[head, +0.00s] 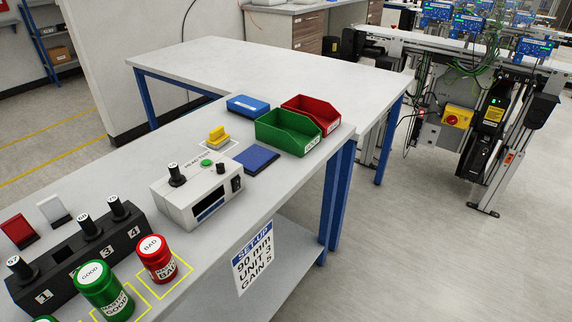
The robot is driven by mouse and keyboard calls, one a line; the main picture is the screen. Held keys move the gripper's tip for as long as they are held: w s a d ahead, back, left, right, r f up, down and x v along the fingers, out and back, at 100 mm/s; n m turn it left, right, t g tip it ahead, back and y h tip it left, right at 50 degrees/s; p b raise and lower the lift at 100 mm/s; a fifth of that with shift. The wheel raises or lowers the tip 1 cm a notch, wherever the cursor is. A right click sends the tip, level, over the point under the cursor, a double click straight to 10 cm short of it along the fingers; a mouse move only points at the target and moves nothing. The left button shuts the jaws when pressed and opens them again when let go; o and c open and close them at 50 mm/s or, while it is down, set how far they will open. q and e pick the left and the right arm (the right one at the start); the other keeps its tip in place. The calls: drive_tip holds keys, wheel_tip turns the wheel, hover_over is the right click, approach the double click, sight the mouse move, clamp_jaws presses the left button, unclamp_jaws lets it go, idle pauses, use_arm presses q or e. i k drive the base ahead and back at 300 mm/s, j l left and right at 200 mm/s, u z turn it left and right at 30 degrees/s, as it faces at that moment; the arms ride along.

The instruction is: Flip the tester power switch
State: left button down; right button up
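The tester (182,209) is a pale grey box on the near bench, left of the picture's middle. Its front has a dark display window (209,205). A small black switch (237,184) sits at the right end of that front; its position is too small to tell. On top are a green button (207,162), a small black knob (221,168) and a black labelled cylinder (177,179). Neither of my grippers is in view.
A black numbered rack (75,261) with black cylinders, a green can (104,291) and a red can (158,261) stand left of the tester. A blue pad (256,158), green bin (284,137) and red bin (318,112) lie right.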

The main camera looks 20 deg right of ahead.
sight(236, 182)
drive_tip(key=i+l, duration=0.1)
drive_tip(key=l, duration=2.5)
drive_tip(key=i+u, duration=0.05)
drive_tip(key=i, duration=0.05)
